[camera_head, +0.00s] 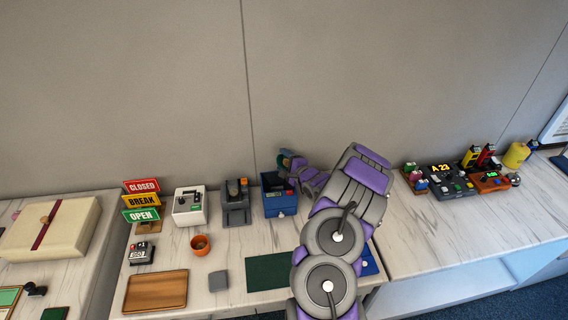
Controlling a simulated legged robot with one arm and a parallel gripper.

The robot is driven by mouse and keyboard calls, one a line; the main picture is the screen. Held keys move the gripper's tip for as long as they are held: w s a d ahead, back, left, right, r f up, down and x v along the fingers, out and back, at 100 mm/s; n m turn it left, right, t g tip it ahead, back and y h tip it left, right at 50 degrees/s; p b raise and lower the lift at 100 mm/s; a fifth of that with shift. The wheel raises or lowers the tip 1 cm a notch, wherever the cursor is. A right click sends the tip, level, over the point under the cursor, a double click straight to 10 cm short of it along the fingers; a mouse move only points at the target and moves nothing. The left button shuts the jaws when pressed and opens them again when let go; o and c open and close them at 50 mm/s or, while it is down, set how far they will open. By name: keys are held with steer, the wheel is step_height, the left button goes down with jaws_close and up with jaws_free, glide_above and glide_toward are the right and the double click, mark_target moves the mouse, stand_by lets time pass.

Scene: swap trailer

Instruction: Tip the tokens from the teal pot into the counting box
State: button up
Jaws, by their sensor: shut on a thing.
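My gripper (295,171) is at the centre of the head view, at the end of my purple and grey arm. It is shut on the small teal pot (284,158), which is held above the back of a blue box. The pot looks tilted; its contents are too small to make out. The blue open-topped box (281,205), which looks like the counting box, stands on the marbled counter just below the gripper. A small orange patch shows at its top, and I cannot tell whether tokens are inside.
Left of the blue box stand a dark grey device (236,208) and a white device (189,208). An orange pot (200,245), a wooden tray (155,291) and a green mat (268,272) lie in front. Sign boards (141,200) stand left. The wall is close behind.

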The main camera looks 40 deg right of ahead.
steer(key=shift+s+a+n+b, duration=0.1)
steer(key=shift+a+n+b, duration=0.4)
steer(key=shift+b, duration=0.6)
stand_by(0.8)
steer(key=shift+s+n+t+h+b, duration=0.1)
steer(key=shift+n+t+h+b, duration=0.2)
steer(key=shift+n+t+b, duration=0.4)
stand_by(0.7)
steer(key=shift+a+n, duration=0.15)
steer(key=shift+n, duration=0.15)
stand_by(0.3)
steer(key=shift+a+n, duration=0.1)
steer(key=shift+n, duration=0.3)
steer(key=shift+r, duration=0.1)
stand_by(0.4)
steer(key=shift+s+a+n+t, duration=0.1)
steer(key=shift+n+t, duration=0.3)
steer(key=shift+n, duration=0.1)
stand_by(0.5)
step_height(320, 180, up, 7)
steer(key=p, duration=0.4)
stand_by(0.4)
stand_by(0.5)
